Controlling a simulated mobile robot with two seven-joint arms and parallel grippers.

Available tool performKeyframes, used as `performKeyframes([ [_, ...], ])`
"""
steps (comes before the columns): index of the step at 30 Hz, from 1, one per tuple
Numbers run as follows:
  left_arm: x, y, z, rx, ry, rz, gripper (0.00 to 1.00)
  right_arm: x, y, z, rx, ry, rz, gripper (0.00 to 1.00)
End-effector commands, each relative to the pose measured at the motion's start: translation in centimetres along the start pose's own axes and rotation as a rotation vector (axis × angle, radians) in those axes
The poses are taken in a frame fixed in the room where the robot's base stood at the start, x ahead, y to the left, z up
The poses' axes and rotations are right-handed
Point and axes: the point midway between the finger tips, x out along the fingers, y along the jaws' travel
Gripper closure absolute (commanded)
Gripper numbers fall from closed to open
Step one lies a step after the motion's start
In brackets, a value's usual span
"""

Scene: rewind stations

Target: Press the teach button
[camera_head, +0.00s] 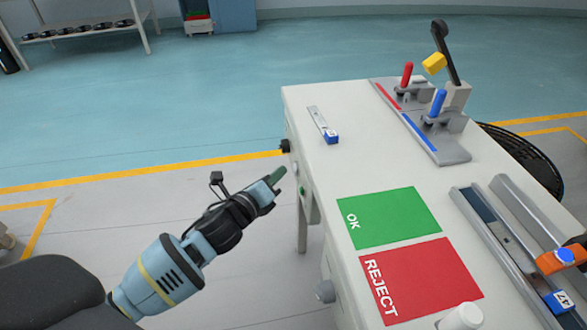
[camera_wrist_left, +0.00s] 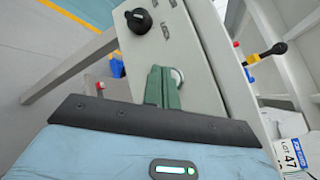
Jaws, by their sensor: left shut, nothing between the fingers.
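My left gripper (camera_head: 279,174) reaches in from the lower left with its green fingers shut and empty. Its fingertips point at the side panel of the white bench, close to a pale round button (camera_head: 295,170). In the left wrist view the shut fingers (camera_wrist_left: 163,72) stand in front of the panel (camera_wrist_left: 200,52) and partly cover the pale round button (camera_wrist_left: 179,77). I cannot tell whether they touch it. No readable label shows which control is the teach button. A green button (camera_head: 302,191) and a black knob (camera_head: 285,146) are on the same panel. My right gripper is out of view.
The bench top (camera_head: 325,170) carries a green OK mat (camera_head: 400,215), a red REJECT mat (camera_head: 420,278) and a fixture with red and blue handles (camera_head: 437,103). A rail with an orange clamp (camera_head: 556,262) is at right. The floor left of the bench is clear.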

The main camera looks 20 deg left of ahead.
Motion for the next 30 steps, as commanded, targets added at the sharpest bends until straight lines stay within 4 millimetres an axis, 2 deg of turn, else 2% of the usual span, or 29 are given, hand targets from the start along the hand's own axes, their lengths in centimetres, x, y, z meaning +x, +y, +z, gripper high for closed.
performKeyframes([
  [30,0.64,-0.47,-0.47,0.000,0.000,0.000,1.00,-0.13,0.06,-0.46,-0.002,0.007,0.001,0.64],
])
